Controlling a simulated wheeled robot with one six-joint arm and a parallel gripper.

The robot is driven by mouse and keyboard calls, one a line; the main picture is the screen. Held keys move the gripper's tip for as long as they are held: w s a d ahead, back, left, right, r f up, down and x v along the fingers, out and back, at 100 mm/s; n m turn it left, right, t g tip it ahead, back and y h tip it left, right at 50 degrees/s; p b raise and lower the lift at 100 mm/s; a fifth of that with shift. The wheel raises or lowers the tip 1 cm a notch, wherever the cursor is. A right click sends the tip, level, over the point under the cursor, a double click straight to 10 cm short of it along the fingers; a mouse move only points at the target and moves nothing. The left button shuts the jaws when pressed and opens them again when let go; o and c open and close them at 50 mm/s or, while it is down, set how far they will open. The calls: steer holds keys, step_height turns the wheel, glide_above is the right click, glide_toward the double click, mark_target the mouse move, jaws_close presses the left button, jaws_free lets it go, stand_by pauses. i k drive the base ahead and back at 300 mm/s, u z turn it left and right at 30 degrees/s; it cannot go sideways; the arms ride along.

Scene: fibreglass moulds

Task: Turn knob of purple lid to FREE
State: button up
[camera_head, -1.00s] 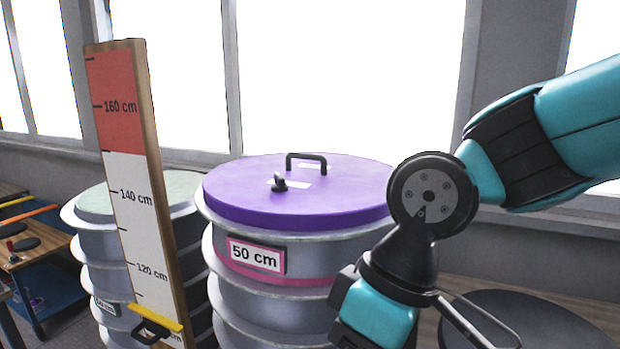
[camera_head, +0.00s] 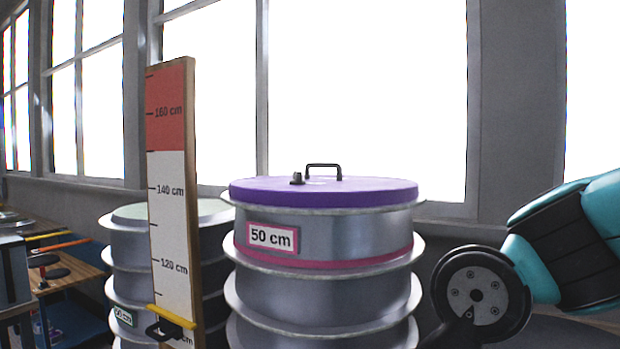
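The purple lid (camera_head: 365,192) lies flat on top of a grey ribbed mould (camera_head: 320,293) with a "50 cm" label. A small dark knob (camera_head: 297,179) stands on the lid, left of a black bar handle (camera_head: 323,168). The lid shows almost edge-on, so the knob's setting and any markings cannot be read. My arm's teal and black links are at the lower right, apart from the mould. My gripper is outside the picture.
A tall measuring board (camera_head: 174,180) with a yellow slider (camera_head: 172,316) stands left, in front of a second mould (camera_head: 125,260) with a pale green lid. A wooden bench (camera_head: 72,268) is at the far left. Windows and a grey wall are behind.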

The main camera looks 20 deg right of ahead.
mark_target(297, 180)
steer(key=u, duration=1.05)
steer(key=i, duration=0.75)
steer(key=z, duration=0.3)
